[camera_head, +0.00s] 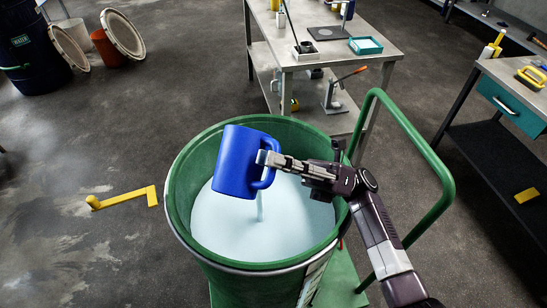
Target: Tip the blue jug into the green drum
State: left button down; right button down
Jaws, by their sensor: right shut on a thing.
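The blue jug (233,162) is held over the mouth of the green drum (187,170), tilted. My right gripper (268,160) is shut on the jug's handle at its right side. The drum holds a pale bluish-white liquid (285,222). A thin pale stream or rod shows below the jug's handle and meets the liquid; I cannot tell which it is. The inside of the jug is hidden from this view. My left gripper is not in view.
The drum stands on a green trolley with a tall handle (447,190) at its right. A yellow crank-shaped bar (122,198) shows left of the drum. A grey workbench (330,50) stands behind, another bench (520,75) at right. A dark blue drum (30,50) stands far left.

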jog(key=shift+w+d+r+m+t+y+p, duration=0.1)
jog(key=shift+w+r+m+t+y+p, duration=0.15)
jog(key=shift+m, duration=0.2)
jog(key=shift+r+m+t+y+p, duration=0.15)
jog(key=shift+m+t+y, duration=0.1)
jog(key=shift+m+t, duration=0.15)
jog(key=shift+w+d+f+m+t+y+p, duration=0.15)
jog(key=shift+m+t+y+p, duration=0.3)
jog(key=shift+m+t, duration=0.65)
jog(key=shift+w+a+f+m+t+y+p, duration=0.2)
jog(key=shift+m+t+p, duration=0.4)
jog(key=shift+m+t, duration=0.4)
jog(key=shift+w+f+m+t+p, duration=0.15)
jog(key=shift+m+t+p, duration=0.35)
jog(key=shift+m+t, duration=0.75)
jog(key=shift+f+m+t+p, duration=0.2)
jog(key=shift+m+t+p, duration=0.25)
jog(key=shift+m+t, duration=0.7)
jog(key=m+t+h+p, duration=0.2)
jog(key=m+t, duration=0.2)
jog(key=m, duration=0.1)
jog(key=f+m+t+h+p, duration=0.1)
jog(key=m+t+h+p, duration=0.1)
jog(key=m+t, duration=0.3)
jog(key=m+t+h+p, duration=0.2)
jog(key=m+t, duration=0.2)
jog(key=m, duration=0.1)
jog(key=shift+w+f+h, duration=0.1)
jog(key=shift+f+h, duration=0.15)
jog(key=shift+f, duration=0.15)
